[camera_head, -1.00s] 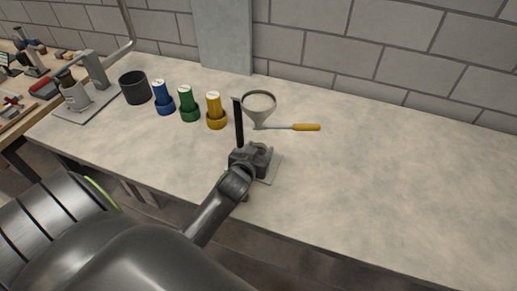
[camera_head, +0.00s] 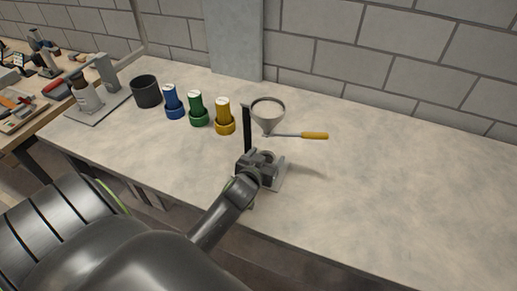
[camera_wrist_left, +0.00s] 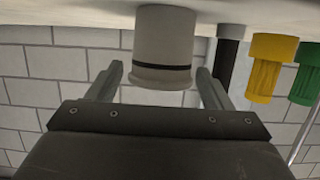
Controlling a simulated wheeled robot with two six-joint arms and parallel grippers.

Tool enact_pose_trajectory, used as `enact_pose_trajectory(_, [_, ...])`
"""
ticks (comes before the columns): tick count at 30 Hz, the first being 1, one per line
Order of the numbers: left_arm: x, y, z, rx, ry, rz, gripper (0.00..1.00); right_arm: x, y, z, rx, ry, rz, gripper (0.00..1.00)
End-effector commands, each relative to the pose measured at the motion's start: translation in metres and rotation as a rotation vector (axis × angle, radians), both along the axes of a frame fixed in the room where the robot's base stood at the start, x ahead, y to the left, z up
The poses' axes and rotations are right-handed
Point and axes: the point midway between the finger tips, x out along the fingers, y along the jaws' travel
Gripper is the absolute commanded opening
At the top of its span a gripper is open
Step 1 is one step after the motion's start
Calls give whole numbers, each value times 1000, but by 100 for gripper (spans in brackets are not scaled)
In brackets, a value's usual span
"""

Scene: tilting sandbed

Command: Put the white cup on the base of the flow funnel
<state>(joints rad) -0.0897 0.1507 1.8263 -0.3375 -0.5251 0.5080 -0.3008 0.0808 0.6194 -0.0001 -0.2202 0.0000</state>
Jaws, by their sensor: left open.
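The white cup (camera_wrist_left: 165,40), pale with a dark band, appears upside down in the left wrist view, between the two fingers of my left gripper (camera_wrist_left: 160,78). The fingers are open, with a gap on each side of the cup. I cannot tell whether the cup touches the base. My right gripper is out of view.
Yellow (camera_head: 225,118), green (camera_head: 198,110) and blue (camera_head: 173,103) containers stand left of the funnel, then a dark pot (camera_head: 146,92). A yellow handle (camera_head: 314,135) sticks out right of the funnel. The tabletop (camera_head: 400,180) on the right is clear.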

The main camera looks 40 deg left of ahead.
Motion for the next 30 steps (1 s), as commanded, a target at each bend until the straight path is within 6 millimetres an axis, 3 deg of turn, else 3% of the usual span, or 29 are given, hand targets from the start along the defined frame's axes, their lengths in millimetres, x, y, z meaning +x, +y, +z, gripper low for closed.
enact_pose_trajectory(18, [-96,-23,28,-3,2,3,74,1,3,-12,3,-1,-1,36])
enact_pose_trajectory(30, [-108,-25,33,0,2,2,74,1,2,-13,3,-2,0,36])
